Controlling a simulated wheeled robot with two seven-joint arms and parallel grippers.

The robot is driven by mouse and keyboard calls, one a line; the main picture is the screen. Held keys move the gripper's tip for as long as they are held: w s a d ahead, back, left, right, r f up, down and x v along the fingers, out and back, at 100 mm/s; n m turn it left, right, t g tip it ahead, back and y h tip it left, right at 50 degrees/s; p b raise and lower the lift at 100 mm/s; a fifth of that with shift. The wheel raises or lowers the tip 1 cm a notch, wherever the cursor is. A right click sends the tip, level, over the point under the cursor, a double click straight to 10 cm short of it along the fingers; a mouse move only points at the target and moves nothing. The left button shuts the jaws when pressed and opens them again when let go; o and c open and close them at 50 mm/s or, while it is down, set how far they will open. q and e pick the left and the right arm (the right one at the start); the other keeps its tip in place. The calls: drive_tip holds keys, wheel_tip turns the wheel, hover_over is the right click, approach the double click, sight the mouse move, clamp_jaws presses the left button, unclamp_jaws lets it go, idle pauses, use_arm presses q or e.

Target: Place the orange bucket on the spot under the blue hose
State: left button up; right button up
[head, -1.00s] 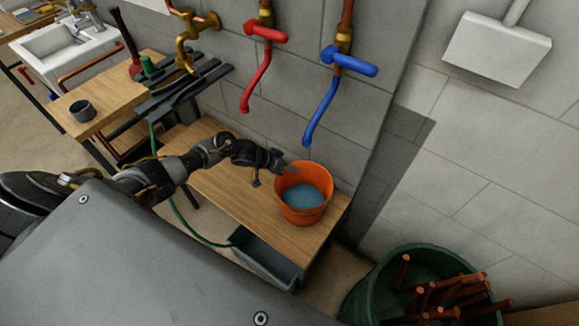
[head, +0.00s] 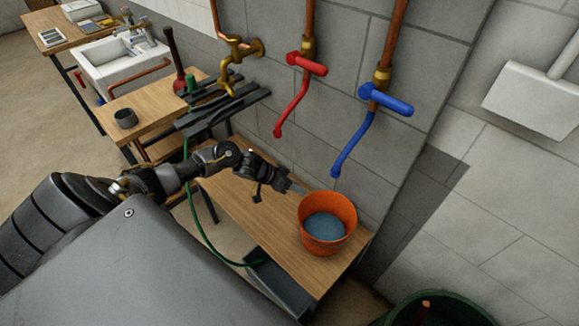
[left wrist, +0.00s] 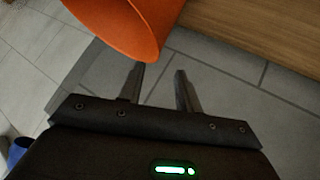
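The orange bucket (head: 312,238) stands upright on the low wooden bench (head: 240,205), near its right end, with a blue-grey surface inside. The blue hose (head: 352,143) hangs from its tap on the wall, its lower end just above the bucket's back rim in the picture. I cannot tell whether it is exactly over the bucket. My left gripper (head: 300,190) is at the bucket's back left rim. In the left wrist view its two fingers (left wrist: 160,75) are apart with nothing between them, one tip close to the bucket (left wrist: 135,25); contact is unclear. My right gripper is out of view.
A red hose (head: 293,105) and a brass tap (head: 235,55) are on the wall to the left. A dark grey tray (head: 275,285) sits below the bench front. A green tub (head: 435,305) stands on the floor at lower right. The bench left of the bucket is clear.

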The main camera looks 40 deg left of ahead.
use_arm(q)
drive_tip(key=shift+v, duration=1.55)
